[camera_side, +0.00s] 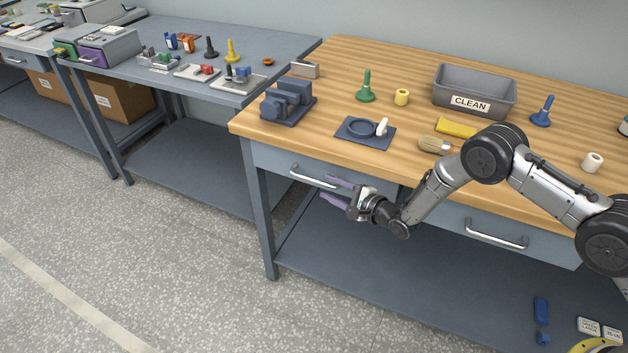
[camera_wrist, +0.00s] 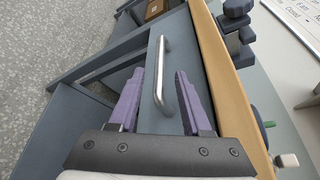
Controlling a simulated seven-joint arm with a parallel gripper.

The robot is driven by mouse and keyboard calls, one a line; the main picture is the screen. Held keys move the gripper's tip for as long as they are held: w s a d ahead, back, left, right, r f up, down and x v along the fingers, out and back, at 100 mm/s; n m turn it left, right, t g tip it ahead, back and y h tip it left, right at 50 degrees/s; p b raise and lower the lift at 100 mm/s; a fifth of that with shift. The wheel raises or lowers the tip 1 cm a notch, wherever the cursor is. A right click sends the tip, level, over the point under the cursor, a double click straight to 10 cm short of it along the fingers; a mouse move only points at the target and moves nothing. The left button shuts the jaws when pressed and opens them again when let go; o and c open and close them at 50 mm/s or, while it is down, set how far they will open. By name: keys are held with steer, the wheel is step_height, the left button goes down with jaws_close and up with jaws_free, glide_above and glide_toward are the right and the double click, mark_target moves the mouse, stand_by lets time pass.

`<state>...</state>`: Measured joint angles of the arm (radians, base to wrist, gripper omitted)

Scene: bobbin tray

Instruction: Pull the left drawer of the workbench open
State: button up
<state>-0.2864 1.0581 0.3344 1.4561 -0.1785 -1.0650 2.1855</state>
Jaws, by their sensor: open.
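The left drawer (camera_side: 275,161) is a blue-grey front under the wooden top. It looks shut, flush with the bench frame. Its silver bar handle (camera_side: 305,178) runs along the front, and its right end is close to my gripper. My gripper (camera_side: 334,190) has purple fingers, is open and is in front of the drawer. In the wrist view, the handle (camera_wrist: 161,72) shows in the gap between the spread fingers of my gripper (camera_wrist: 160,74), with the drawer front (camera_wrist: 146,112) behind it. I cannot tell whether the fingers touch the handle.
A right drawer with its own handle (camera_side: 497,234) is under the same top. The wooden worktop (camera_side: 350,65) overhangs above my gripper and holds a grey CLEAN bin (camera_side: 452,85), a blue vise (camera_side: 288,102) and small parts. The floor (camera_side: 170,240) in front is clear.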

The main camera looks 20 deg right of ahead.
mark_target(319, 183)
steer(key=x, duration=0.6)
steer(key=shift+w+a, duration=0.1)
steer(key=shift+w, duration=0.2)
steer(key=shift+c, duration=0.2)
jaws_close()
steer(key=shift+f, duration=0.1)
stand_by(0.9)
